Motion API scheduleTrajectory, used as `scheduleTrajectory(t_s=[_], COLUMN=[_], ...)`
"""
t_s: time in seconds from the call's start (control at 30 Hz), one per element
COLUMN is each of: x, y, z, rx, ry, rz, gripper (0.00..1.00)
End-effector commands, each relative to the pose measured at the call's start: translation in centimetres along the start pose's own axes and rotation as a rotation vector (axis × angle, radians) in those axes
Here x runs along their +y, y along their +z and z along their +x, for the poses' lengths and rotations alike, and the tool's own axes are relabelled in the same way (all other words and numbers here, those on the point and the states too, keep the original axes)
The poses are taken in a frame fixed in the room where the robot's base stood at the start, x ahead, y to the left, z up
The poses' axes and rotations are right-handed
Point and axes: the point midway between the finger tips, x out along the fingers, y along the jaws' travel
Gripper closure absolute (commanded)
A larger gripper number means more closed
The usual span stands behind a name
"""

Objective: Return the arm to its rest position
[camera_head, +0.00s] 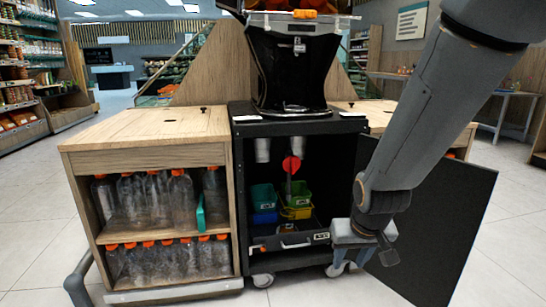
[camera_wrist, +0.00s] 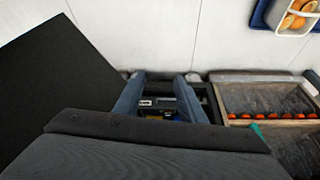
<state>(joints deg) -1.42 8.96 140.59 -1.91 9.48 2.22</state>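My arm (camera_head: 425,110) reaches down from the upper right in the head view, in front of the open black cabinet door. My gripper (camera_wrist: 160,88) shows in the wrist view as two blue-grey fingers standing apart, with nothing seen held between them. In the head view the gripper end is low, in front of the cabinet's lower right side, and its fingertips are hard to make out. The black cabinet (camera_head: 243,175) stands open, with a drawer (camera_head: 290,241) low inside. The orange juicer (camera_head: 297,70) stands on top of the cabinet.
The black door (camera_head: 450,225) stands open at the right, close to my arm. A wooden shelf unit (camera_head: 150,160) with several orange-capped bottles is at the left. Green (camera_head: 263,195) and yellow (camera_head: 297,212) bins sit inside the cabinet. Open floor (camera_head: 40,220) lies at the left.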

Motion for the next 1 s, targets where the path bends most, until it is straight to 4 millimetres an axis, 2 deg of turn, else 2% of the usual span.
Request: scheduleTrajectory(t_s=[0.1,0.33,0.7,0.87,1.0], x=[0.3,0.7,-6.9,-11.2,-14.7], y=[2.5,7.1,8.4,10.2,12.4], z=[-1.8,-4.4,-7.7,-10.2,-12.7], rx=[-0.048,-0.134,-0.173,-0.202,-0.232], ry=[0.002,0.003,-0.072,-0.120,-0.164], rz=[0.007,0.019,-0.132,-0.230,-0.321], gripper=[0.63,0.63,0.63,0.63,0.63])
